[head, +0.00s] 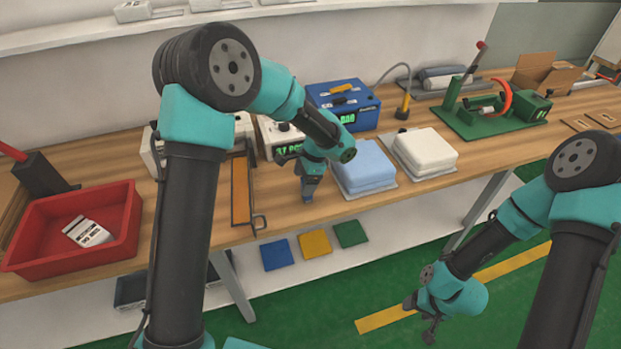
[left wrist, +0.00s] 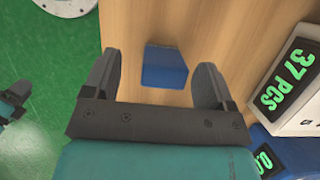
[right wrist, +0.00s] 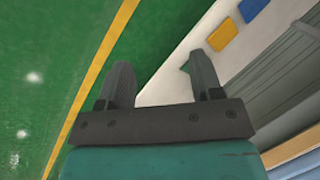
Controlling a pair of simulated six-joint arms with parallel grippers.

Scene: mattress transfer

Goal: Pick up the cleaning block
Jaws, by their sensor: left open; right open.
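The cleaning block, a small dark blue block (left wrist: 165,67), lies on the wooden table in the left wrist view. It sits between the two fingers of my left gripper (left wrist: 158,62), with a gap on each side. In the head view my left gripper (head: 310,187) points down at the table near its front edge and mostly hides the block. My left gripper is open and holds nothing. My right gripper (head: 419,318) is open and empty, low over the green floor in front of the table. The right wrist view shows its spread fingers (right wrist: 160,68).
A display box (left wrist: 300,85) reading "37 PCS" stands close by. A light blue stack (head: 364,167) and a white stack (head: 424,153) are to the right. A red tray (head: 125,222) is at the left. Blue, yellow and green pads (head: 314,244) lie on the lower shelf.

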